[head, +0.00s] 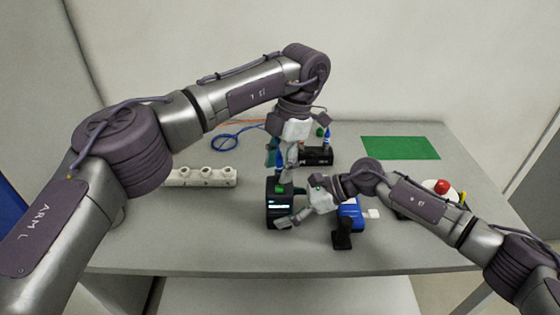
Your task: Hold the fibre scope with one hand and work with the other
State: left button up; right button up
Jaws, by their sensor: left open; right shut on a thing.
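The black device (279,215) with a small lit screen and a green part on top, which I take to be the fibre scope, is at the middle of the table. My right gripper (290,207) comes in from the right and is shut on it. My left gripper (282,162) is open, pointing down just behind and above the device. A blue-tipped piece (279,168) shows by the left fingers; I cannot tell whether they touch it. Both grippers partly hide what lies between them.
A white strip with several round sockets (205,177) lies left. A black block (318,157) with coloured plugs stands behind. Blue cable (232,142) lies at the back left. A blue box (352,214), black stand (342,238) and red knob (442,187) are right. The green mat (400,147) is bare.

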pick_arm(q)
jog(key=v, duration=1.2)
pick_arm(e)
jog(key=o, duration=0.9)
jog(key=shift+o, duration=0.2)
